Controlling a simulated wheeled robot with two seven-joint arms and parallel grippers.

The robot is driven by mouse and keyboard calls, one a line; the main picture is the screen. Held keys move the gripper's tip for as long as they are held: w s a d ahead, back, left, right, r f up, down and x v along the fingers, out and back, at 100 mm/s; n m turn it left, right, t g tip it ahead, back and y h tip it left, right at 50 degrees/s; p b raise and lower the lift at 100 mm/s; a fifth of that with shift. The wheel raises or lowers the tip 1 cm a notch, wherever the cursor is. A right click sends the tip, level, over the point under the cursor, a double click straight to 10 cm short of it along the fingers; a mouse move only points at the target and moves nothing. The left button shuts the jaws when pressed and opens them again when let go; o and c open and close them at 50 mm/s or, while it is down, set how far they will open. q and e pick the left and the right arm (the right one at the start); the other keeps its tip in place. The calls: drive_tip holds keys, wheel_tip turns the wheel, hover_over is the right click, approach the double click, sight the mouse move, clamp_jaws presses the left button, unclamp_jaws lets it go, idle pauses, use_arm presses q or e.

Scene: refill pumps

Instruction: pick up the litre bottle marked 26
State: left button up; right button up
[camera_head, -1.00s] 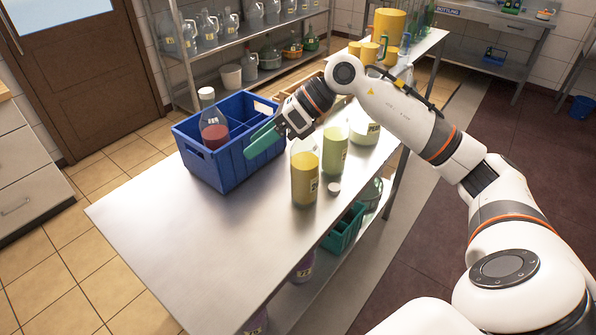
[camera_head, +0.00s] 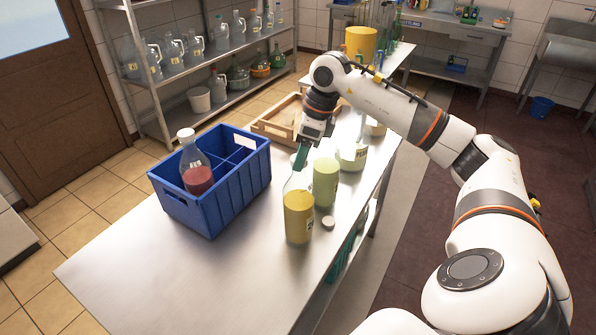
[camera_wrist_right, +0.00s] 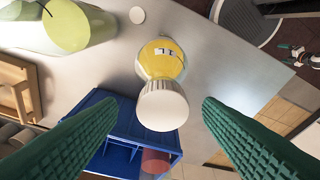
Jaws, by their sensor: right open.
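A clear bottle with yellow contents (camera_head: 298,217) stands upright on the steel table, to the right of the blue crate. In the right wrist view its white cap (camera_wrist_right: 163,106) is between the two green fingers, with gaps on both sides. It has a label, but I cannot read the number for sure. My right gripper (camera_head: 301,156) is open and points down over this bottle; in the head view it hides the bottle's top. It also shows in the right wrist view (camera_wrist_right: 160,132). My left gripper is out of view.
The blue divided crate (camera_head: 212,215) holds a red-filled bottle (camera_head: 199,180). A pale green-filled bottle (camera_head: 326,184) and another pale bottle (camera_head: 351,157) stand close behind the yellow one. A loose white cap (camera_head: 328,222) and a wooden tray (camera_head: 272,132) are nearby. The table's front left is clear.

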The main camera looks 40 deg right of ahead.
drive_tip(key=p+x, duration=0.2)
drive_tip(key=x, duration=0.2)
drive_tip(key=shift+a+f, duration=0.1)
drive_tip(key=shift+f, duration=0.25)
drive_tip(key=shift+c, duration=1)
clamp_jaws()
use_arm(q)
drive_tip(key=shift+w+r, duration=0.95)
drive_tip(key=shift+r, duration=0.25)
use_arm(e)
drive_tip(key=shift+w+r, duration=0.1)
drive_tip(key=shift+r, duration=0.05)
